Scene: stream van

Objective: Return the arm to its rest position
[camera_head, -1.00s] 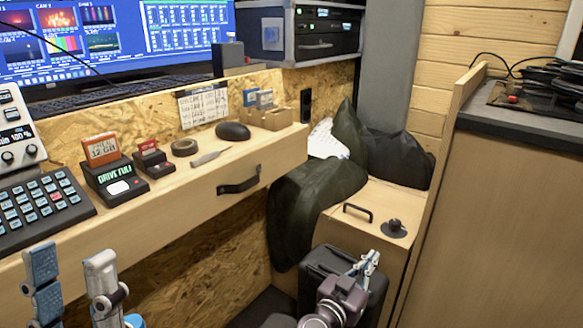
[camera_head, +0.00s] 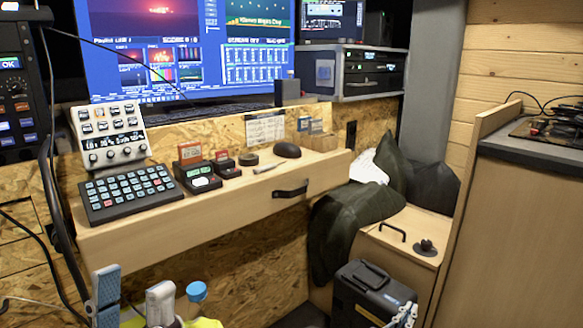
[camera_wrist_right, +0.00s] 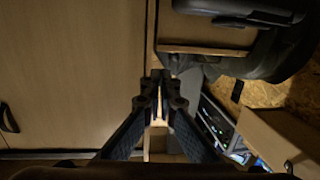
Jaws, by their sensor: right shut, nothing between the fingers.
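My right gripper (camera_head: 402,314) shows only its fingertips at the bottom edge of the head view, in front of the black case (camera_head: 372,288). In the right wrist view its two dark fingers (camera_wrist_right: 160,88) meet at the tips with nothing between them. My left gripper (camera_head: 133,300) is at the bottom left of the head view, below the desk's front edge. Its two fingers stand upright and apart, with nothing seen held between them. The rest of both arms is out of the head view.
The desk (camera_head: 230,203) holds a keypad (camera_head: 127,192), small card readers and a mouse (camera_head: 287,150). A blue-capped yellow object (camera_head: 197,292) is right of my left gripper. A wooden bench box (camera_head: 400,240) with a dark jacket (camera_head: 345,222) and a tall cabinet (camera_head: 510,240) stand at right.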

